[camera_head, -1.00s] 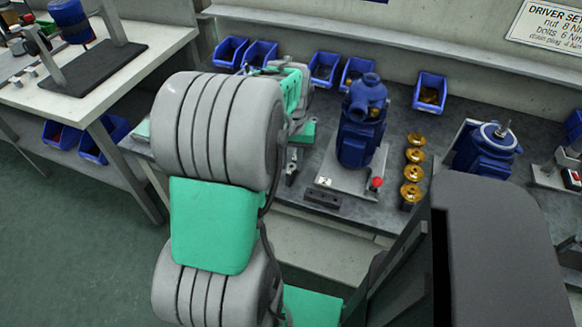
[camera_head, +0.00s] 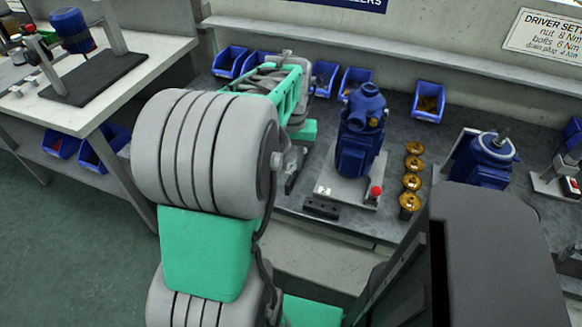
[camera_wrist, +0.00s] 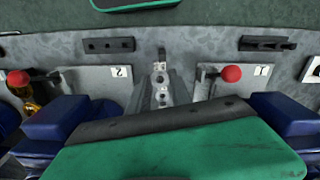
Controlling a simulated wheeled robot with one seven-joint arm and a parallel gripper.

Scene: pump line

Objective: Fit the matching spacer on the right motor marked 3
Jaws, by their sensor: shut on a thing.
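The right blue motor (camera_head: 484,165) stands at the right of the bench in the head view, its round top and shaft facing up. My dark body part hides its front, and no number shows on it. Several brass spacers (camera_head: 412,181) stand in a row left of it. In the wrist view, my green and black gripper housing fills the bottom, and grey metal fingers (camera_wrist: 160,72) appear close together beyond it. They are over the bench between the plates tagged 2 (camera_wrist: 118,72) and 1 (camera_wrist: 262,71). What they hold cannot be made out.
A blue pump (camera_head: 360,135) stands on a plate with a red knob (camera_head: 375,193), left of the spacers. Blue bins (camera_head: 428,102) line the back of the bench. A device with a red button (camera_head: 571,186) is at the far right. My arm covers the bench's left part.

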